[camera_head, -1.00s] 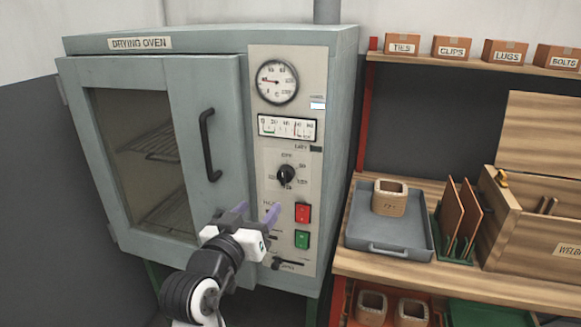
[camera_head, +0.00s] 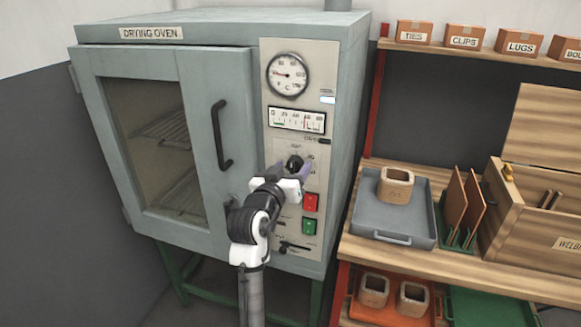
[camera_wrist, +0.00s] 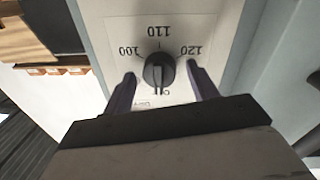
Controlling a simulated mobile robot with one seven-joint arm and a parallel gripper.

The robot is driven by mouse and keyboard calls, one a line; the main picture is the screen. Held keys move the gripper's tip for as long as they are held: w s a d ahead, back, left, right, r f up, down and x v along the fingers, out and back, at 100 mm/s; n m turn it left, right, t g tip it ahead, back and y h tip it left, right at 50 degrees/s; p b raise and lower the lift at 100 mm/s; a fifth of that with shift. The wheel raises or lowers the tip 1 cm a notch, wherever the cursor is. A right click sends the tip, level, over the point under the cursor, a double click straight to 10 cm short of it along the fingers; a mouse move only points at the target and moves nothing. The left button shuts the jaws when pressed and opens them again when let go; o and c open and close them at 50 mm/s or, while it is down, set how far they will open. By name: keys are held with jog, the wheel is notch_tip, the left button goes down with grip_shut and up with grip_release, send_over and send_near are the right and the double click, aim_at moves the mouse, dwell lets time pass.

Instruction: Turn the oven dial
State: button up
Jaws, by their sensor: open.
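The drying oven (camera_head: 200,60) stands at the left with its door shut. Its black dial (camera_head: 294,163) is on the light control panel at the oven's right side. In the wrist view the dial (camera_wrist: 158,72) sits between my open fingers, with marks 100, 110 and 120 around it and a pale pointer line on it. My gripper (camera_head: 290,170) is at the dial, its purple fingers on either side. In the wrist view my gripper (camera_wrist: 160,88) shows a gap between each finger and the dial.
A red button (camera_head: 311,202) and a green button (camera_head: 309,227) are just below the dial. The door handle (camera_head: 220,135) sticks out to the left. A workbench with a grey tray (camera_head: 385,232) and a wooden crate (camera_head: 545,215) stands at the right.

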jog(key=c, duration=1)
jog(key=shift+f+m+b, duration=0.15)
jog(key=shift+m+b, duration=0.25)
jog(key=shift+b, duration=0.2)
jog(key=shift+m+b, duration=1)
jog(key=shift+b, duration=0.2)
jog(key=m+b, duration=0.3)
jog(key=shift+m, duration=0.3)
jog(key=m+b, duration=0.4)
jog(key=m, duration=0.1)
jog(key=shift+d+y, duration=0.1)
jog(key=shift+y, duration=0.3)
